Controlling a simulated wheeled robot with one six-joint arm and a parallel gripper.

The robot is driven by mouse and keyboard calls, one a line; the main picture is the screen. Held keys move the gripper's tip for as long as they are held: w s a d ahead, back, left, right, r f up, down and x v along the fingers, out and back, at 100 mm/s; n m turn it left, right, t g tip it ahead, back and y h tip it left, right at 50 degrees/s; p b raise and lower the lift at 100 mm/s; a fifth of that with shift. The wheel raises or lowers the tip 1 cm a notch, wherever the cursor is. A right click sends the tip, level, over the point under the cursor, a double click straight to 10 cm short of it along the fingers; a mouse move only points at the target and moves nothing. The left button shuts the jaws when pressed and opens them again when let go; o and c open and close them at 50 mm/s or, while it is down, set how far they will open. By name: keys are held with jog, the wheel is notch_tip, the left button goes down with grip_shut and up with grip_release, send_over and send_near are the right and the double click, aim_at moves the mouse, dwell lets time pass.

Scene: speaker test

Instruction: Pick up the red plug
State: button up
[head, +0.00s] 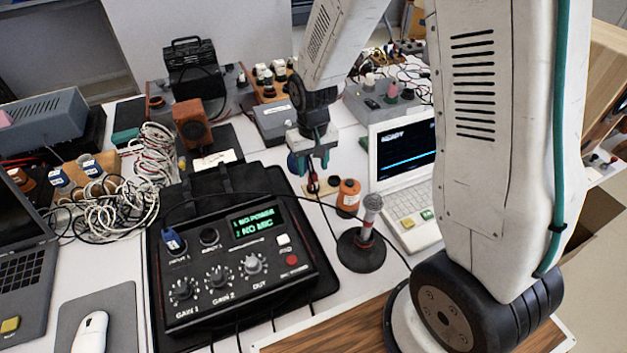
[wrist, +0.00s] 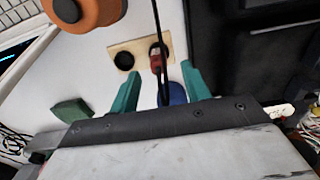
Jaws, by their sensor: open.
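The red plug (wrist: 156,62) stands at one end of a small wooden block (wrist: 141,46), beside a round black socket (wrist: 123,60). A black cable runs from it. My gripper (wrist: 160,72) has its teal fingers apart, one to each side of the plug in the wrist view, with nothing held. I cannot tell the exact height gap between the fingertips and the plug. In the head view my gripper (head: 313,164) points down just above the plug (head: 312,182), which my fingers partly hide.
An orange cylinder (head: 348,195) and a microphone on a round base (head: 369,247) stand close to the right. A black mixer box (head: 237,260) reading "NO POWER, NO MIC" lies left, a white laptop (head: 405,185) right. A blue object (wrist: 173,93) sits near the fingers. Loose cables cross the table.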

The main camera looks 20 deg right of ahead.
aim_at(313, 173)
notch_tip(313, 173, down, 5)
jog(key=shift+w+d+r, duration=0.1)
jog(key=shift+w+d, duration=0.05)
grip_shut()
dwell(0.4)
